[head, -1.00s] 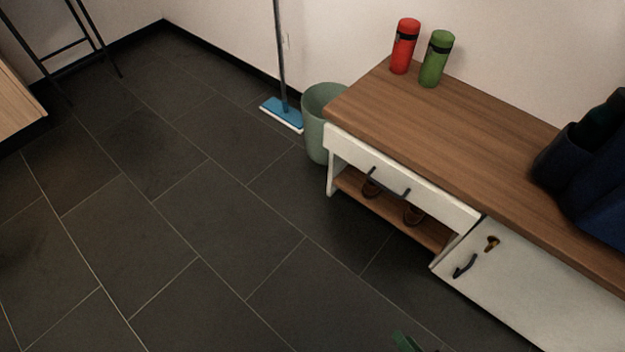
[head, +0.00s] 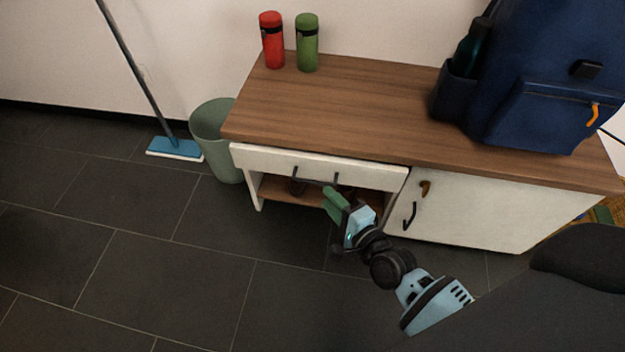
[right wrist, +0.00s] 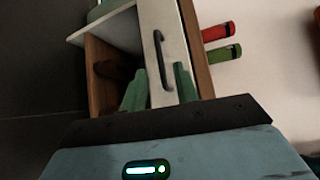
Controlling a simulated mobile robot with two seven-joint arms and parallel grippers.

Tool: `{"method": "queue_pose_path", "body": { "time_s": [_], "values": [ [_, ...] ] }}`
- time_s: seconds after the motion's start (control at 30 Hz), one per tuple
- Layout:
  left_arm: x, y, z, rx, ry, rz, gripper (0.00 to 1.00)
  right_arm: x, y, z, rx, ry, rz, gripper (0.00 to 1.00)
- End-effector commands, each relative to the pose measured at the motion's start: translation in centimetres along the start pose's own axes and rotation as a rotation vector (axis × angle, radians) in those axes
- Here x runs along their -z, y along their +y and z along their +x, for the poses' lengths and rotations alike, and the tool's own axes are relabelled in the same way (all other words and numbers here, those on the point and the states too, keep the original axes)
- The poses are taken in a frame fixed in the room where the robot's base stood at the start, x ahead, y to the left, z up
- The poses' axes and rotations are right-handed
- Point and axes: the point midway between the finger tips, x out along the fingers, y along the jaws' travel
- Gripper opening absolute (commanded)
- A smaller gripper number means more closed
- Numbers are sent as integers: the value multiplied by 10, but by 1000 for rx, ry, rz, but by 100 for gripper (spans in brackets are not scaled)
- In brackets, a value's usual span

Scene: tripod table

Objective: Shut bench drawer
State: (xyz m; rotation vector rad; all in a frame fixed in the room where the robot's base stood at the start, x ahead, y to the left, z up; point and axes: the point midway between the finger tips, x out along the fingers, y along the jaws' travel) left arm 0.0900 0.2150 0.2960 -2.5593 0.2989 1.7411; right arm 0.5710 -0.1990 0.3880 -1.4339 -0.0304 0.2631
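The bench (head: 350,98) has a brown wooden top and a white drawer (head: 270,163) at its left, with a dark bar handle (head: 316,182). The drawer front seems to stand slightly out from under the top; how far is hard to tell. My right gripper (head: 334,200), with green fingers, is just in front of and below the handle. In the right wrist view, its fingers (right wrist: 160,92) are apart and empty, with the handle (right wrist: 163,60) ahead between them; contact is not clear. The drawer (right wrist: 158,20) also shows there. My left gripper is not in view.
A red bottle (head: 271,42), a green bottle (head: 307,44) and a blue backpack (head: 545,85) stand on the bench. A white door (head: 480,208) is right of the drawer. Shoes sit on the shelf below. A green bin (head: 212,130) and mop (head: 175,148) are at left. Floor in front is clear.

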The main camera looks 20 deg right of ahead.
Motion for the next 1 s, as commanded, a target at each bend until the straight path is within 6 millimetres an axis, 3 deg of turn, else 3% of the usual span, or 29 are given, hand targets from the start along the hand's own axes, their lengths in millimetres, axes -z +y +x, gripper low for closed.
{"method": "queue_pose_path", "body": {
  "time_s": [0.17, 0.6, 1.0],
  "values": [
    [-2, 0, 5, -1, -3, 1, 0, 0, 1, 13, 2, 1, 0, 30],
    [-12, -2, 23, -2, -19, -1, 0, 0, 2, 71, -1, 1, -2, 30],
    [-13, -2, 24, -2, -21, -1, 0, 0, 0, 78, -1, 0, -4, 30]
  ]
}}
